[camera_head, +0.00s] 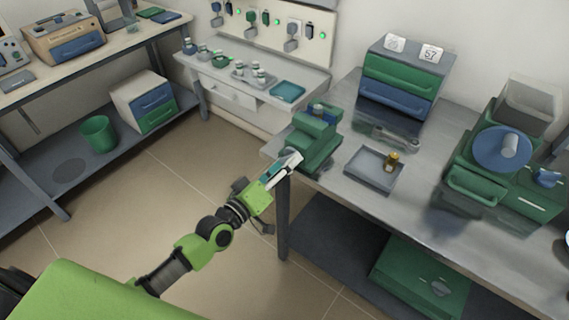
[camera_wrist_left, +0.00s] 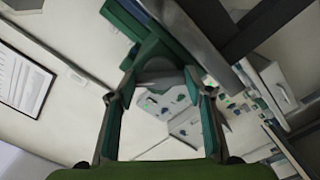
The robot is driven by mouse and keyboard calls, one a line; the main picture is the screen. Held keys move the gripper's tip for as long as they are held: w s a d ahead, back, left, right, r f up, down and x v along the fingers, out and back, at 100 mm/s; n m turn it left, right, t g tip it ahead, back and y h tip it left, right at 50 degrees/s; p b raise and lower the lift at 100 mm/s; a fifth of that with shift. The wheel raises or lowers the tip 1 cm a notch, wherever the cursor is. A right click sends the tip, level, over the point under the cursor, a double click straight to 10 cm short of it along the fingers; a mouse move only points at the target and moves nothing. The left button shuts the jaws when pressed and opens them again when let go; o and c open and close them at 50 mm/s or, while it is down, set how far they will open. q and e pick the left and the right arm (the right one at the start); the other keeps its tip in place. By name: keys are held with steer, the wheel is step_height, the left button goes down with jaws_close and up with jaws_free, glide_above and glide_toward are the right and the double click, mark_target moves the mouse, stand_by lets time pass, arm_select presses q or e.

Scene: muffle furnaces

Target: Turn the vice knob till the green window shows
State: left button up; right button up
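The green vice (camera_head: 315,143) stands at the left corner of the metal bench, with its grey knob (camera_head: 290,156) facing me. My left gripper (camera_head: 287,163) reaches up to the knob from the front. In the left wrist view, the fingers of my left gripper (camera_wrist_left: 160,88) stand apart, with the rounded grey knob (camera_wrist_left: 160,72) between their tips. I cannot tell whether the tips press on it. The green vice body (camera_wrist_left: 150,48) shows behind the knob. I cannot make out a green window on it. My right gripper is out of view.
On the metal bench (camera_head: 345,200) are a grey tray (camera_head: 365,172) with a small brass-coloured piece, a drawer box (camera_head: 400,80) and green equipment (camera_head: 485,160) at the right. A low white table (camera_head: 255,92) stands behind.

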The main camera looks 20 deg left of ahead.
arm_select(q)
steer(key=shift+m+p, duration=0.4)
steer(key=shift+m, duration=0.8)
steer(key=o, duration=1.1)
steer(key=shift+s, duration=0.1)
steer(key=v, duration=1.1)
steer(key=shift+s+a, duration=0.15)
steer(key=shift+s, duration=0.25)
